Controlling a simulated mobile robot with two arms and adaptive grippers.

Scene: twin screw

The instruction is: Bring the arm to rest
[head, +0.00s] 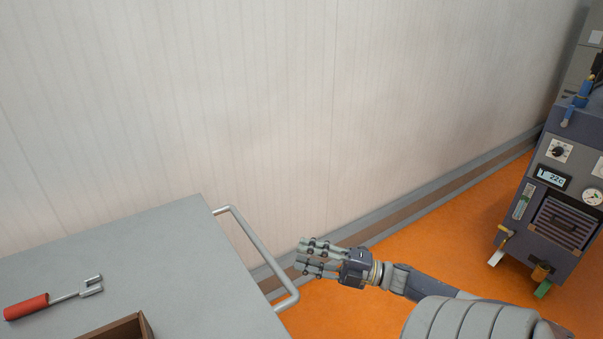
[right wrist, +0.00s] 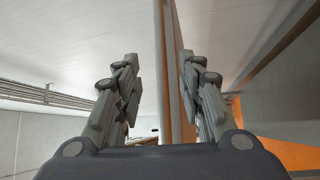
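My right arm comes in from the lower right of the head view. Its right gripper (head: 301,256) points left, with its two fingers apart and nothing between them. The fingertips are just right of the cart's handle in the picture; I cannot tell how far apart they are in depth. In the right wrist view, the same gripper (right wrist: 159,60) shows its two fingers spread on either side, with no object held. My left arm and left gripper are not in view.
A grey cart top (head: 150,260) with a metal handle (head: 262,250) fills the lower left. On it lie a red-handled forked tool (head: 50,300) and a brown box (head: 125,329). A machine (head: 560,200) stands at right on orange floor (head: 420,240). A pale wall (head: 300,110) rises behind.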

